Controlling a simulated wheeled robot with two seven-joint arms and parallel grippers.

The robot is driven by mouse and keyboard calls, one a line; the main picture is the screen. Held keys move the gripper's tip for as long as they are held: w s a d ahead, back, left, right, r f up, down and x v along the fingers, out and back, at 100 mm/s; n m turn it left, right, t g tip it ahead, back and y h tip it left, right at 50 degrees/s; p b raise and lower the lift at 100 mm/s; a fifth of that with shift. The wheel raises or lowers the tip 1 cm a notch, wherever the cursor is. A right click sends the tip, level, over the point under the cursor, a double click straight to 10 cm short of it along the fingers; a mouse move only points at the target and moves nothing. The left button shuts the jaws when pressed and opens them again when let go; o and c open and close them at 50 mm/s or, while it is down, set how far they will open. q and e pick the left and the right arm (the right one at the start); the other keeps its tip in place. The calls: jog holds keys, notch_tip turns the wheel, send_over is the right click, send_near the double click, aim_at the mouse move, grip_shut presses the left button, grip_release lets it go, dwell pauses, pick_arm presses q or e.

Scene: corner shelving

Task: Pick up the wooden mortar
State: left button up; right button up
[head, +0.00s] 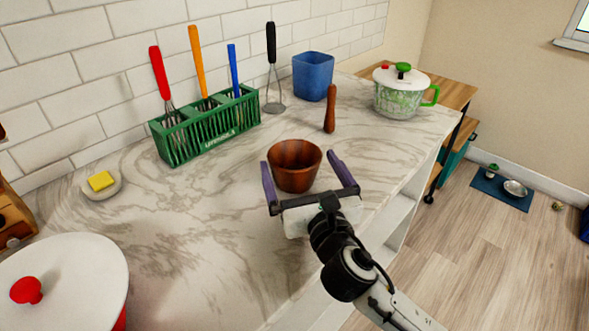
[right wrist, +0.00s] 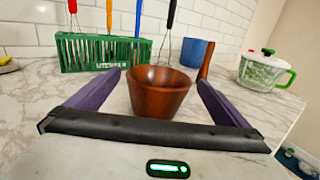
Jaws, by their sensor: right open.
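The wooden mortar (head: 294,166) is a reddish-brown bowl standing upright on the marble counter. My right gripper (head: 304,167) is open, with one purple finger on each side of the mortar. In the right wrist view the mortar (right wrist: 159,92) sits between the spread fingers of the gripper (right wrist: 161,88), towards their tips. Gaps show between it and the fingers in that view. The wooden pestle (head: 330,109) stands upright behind the mortar, to the right. My left gripper is not in view.
A green rack (head: 206,129) with several utensils stands along the tiled wall. A blue container (head: 313,77) and a green-white pot (head: 401,92) are farther back. The counter (head: 200,215) left of the mortar is clear.

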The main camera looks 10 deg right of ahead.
aim_at(289, 142)
jog(key=w, duration=0.4)
jog(key=shift+w+a, duration=0.1)
jog(key=shift+w, duration=0.25)
jog(key=c, duration=1.2)
jog(key=shift+c, duration=0.3)
jog(key=shift+r, duration=0.2)
